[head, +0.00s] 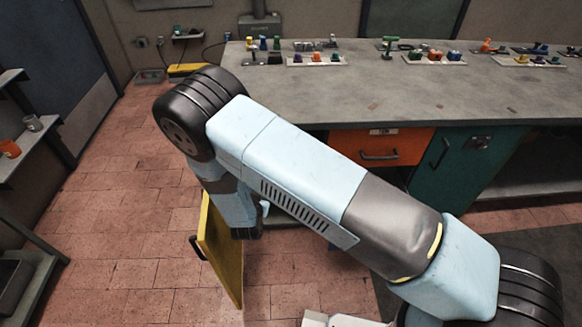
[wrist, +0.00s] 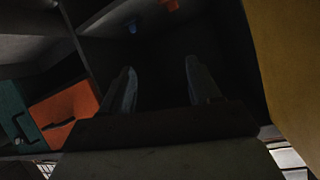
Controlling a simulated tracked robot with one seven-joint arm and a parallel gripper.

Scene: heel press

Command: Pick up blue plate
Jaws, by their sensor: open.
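My gripper (wrist: 160,68) shows in the wrist view with its two fingers apart and nothing visible between them. It faces a dark cabinet interior. A small blue object (wrist: 132,27) shows in the upper part of the wrist view, beyond the fingers and left of their middle. Its shape is too small and dark to tell whether it is a plate. In the head view I cannot make out a blue plate, and my arm hides the cabinet opening and the gripper's fingers.
A yellow door (head: 224,252) stands open beside my wrist; it also fills the right of the wrist view (wrist: 290,60). A small red object (wrist: 170,5) is near the blue one. An orange drawer (head: 378,147) is under the grey workbench (head: 310,100). Shelves stand at left.

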